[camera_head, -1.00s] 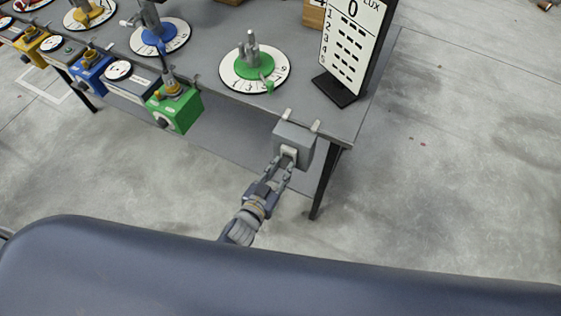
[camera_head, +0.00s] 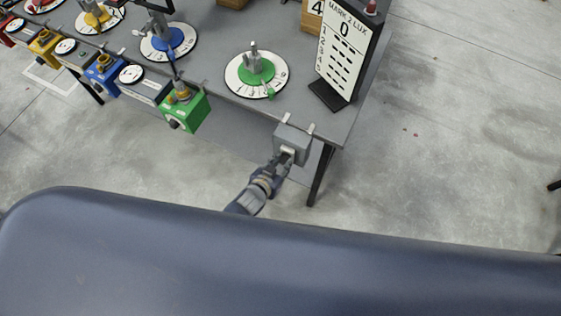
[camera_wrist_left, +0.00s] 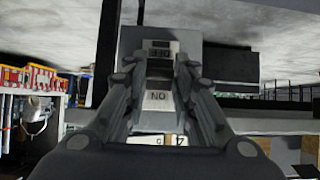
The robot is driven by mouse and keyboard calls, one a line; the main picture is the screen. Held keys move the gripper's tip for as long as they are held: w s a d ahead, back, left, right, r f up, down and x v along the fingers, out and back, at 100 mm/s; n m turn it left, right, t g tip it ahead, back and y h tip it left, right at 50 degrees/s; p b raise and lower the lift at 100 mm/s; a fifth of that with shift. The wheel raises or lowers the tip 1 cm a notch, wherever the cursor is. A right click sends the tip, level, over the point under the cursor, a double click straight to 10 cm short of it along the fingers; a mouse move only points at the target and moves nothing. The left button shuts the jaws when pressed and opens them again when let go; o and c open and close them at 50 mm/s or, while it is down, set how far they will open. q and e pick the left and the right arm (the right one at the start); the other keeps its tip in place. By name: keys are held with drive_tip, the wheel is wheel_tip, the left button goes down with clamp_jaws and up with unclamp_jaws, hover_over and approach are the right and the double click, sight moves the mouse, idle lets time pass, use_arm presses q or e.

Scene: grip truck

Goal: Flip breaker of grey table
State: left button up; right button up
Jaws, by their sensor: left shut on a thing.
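The breaker (camera_head: 293,141) is a grey box clamped to the front edge of the grey table (camera_head: 215,72), near its right corner. My left gripper (camera_head: 283,161) is at the box's front face, its fingers at the pale switch. In the left wrist view, the breaker (camera_wrist_left: 188,50) shows an OFF label (camera_wrist_left: 160,50) and an ON label (camera_wrist_left: 157,96) between my gripper fingers (camera_wrist_left: 160,66). The fingers are shut on the switch, which they mostly hide. I cannot tell the switch's position. My right gripper is not in view.
A green box (camera_head: 187,110) hangs on the table edge left of the breaker. A dial with a green centre (camera_head: 257,72) and a black-and-white LUX board (camera_head: 345,50) stand on the table. A dark table leg (camera_head: 321,175) is right of my gripper. Floor at right is clear.

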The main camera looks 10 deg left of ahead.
use_arm(q)
drive_tip(key=shift+w+r, duration=0.1)
idle(0.3)
drive_tip(key=o, duration=1.1)
drive_tip(key=shift+c, duration=0.2)
drive_tip(key=v, duration=1.2)
